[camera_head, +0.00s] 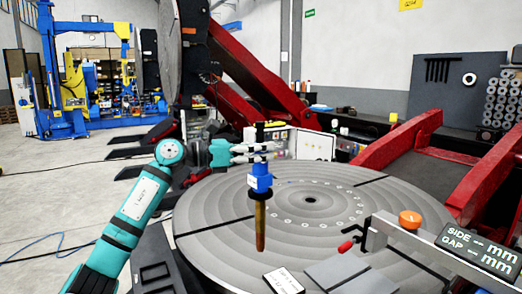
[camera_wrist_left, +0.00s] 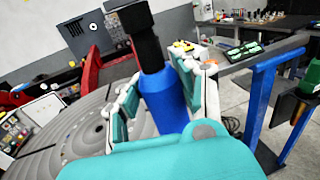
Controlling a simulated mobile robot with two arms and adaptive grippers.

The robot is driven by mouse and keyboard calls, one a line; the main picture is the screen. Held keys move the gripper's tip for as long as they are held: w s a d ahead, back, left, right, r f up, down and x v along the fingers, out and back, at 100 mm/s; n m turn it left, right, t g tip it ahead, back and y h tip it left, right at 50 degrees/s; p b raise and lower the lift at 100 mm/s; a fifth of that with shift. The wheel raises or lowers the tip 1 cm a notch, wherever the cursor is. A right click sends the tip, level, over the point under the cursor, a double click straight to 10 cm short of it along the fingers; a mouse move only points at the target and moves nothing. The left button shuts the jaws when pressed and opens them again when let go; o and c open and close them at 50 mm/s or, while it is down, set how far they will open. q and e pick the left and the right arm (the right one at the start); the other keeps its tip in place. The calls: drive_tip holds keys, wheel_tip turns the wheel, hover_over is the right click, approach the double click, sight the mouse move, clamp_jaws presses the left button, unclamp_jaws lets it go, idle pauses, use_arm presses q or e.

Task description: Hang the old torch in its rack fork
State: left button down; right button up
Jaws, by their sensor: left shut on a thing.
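The torch (camera_head: 260,180) has a blue body, with a long brownish-gold tube pointing down in the head view. My left gripper (camera_head: 268,148) is shut on it and holds it upright above the round grey table. In the left wrist view the blue torch body (camera_wrist_left: 166,101), with a black part above it, sits between the pads of my left gripper (camera_wrist_left: 160,92). My right gripper is not in view.
The grooved round table (camera_head: 215,215) fills the middle. Grey plates (camera_head: 338,270), a grey bar with an orange knob (camera_head: 410,219) and a SIDE/GAP readout (camera_head: 480,255) are at the front right. Red beams (camera_head: 260,75) rise behind. Open floor (camera_head: 50,190) lies left.

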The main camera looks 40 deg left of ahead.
use_arm(q)
drive_tip(key=b, duration=0.6)
hover_over(256, 197)
drive_tip(key=w+a, duration=0.1)
drive_tip(key=w, duration=0.2)
drive_tip(key=shift+w+f, duration=0.1)
drive_tip(key=shift+f, duration=3.05)
drive_tip(key=shift+f+b, duration=2.55)
drive_tip(key=shift+f, duration=0.55)
drive_tip(key=shift+s+a+f+b, duration=0.1)
drive_tip(key=shift+s+a+b, duration=0.2)
drive_tip(key=shift+s+b, duration=0.35)
drive_tip(key=s+d+b+v, duration=0.1)
drive_tip(key=b+v, duration=0.8)
drive_tip(key=shift+s+d, duration=0.25)
drive_tip(key=shift+s, duration=0.1)
drive_tip(key=shift+r, duration=0.2)
